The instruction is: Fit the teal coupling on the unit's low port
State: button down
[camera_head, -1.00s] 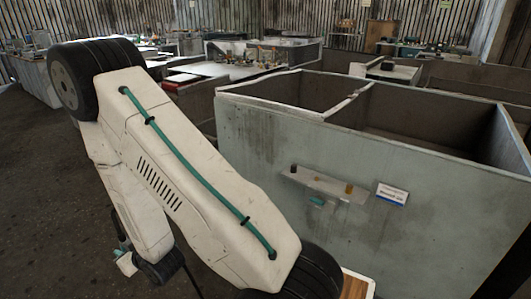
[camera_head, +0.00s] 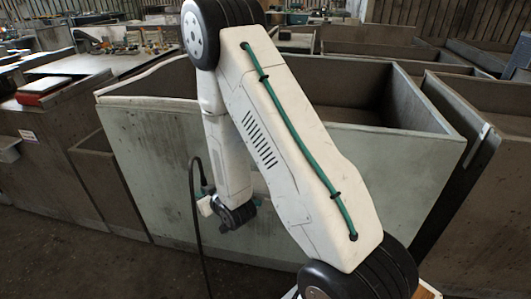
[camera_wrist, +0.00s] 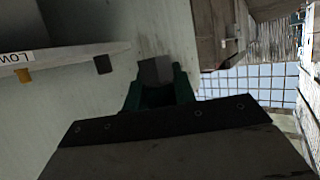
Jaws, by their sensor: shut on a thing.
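My gripper (camera_wrist: 158,86) shows in the wrist view, its dark green fingers closed on a small grey block-like piece (camera_wrist: 155,70). No teal shows on this piece, so I cannot tell whether it is the coupling. Left of it is the unit's pale ledge (camera_wrist: 70,58). The ledge bears a partly cut-off label reading "LOW" (camera_wrist: 15,57), an amber stub (camera_wrist: 23,76) beside the label, and a dark stub (camera_wrist: 103,64) nearer the gripper. The held piece is right of the dark stub, with a gap in the picture. In the head view my arm hides the fingers and most of the ledge.
A large pale-green open-topped bin (camera_head: 400,150) stands behind my arm in the head view. Brown bins and walls (camera_head: 490,215) stand at right, and a dark bench (camera_head: 60,150) at left. Open floor (camera_head: 60,260) lies at front left.

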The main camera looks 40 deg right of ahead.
jog(key=w+d+r+n+y, duration=0.1)
jog(key=d+r, duration=0.1)
jog(key=d, duration=0.7)
jog(key=w+d+r, duration=0.2)
jog(key=d+r, duration=0.1)
jog(key=d, duration=0.6)
jog(key=shift+y, duration=0.3)
jog(key=shift+s+d+f, duration=0.1)
jog(key=shift+s+f, duration=0.05)
jog(key=shift+f, duration=2.3)
jog(key=shift+r, duration=0.15)
jog(key=shift+s, duration=0.1)
jog(key=shift+s, duration=0.1)
jog(key=shift+f, duration=1.45)
jog(key=c, duration=1.1)
grip_release()
jog(key=shift+o, duration=0.2)
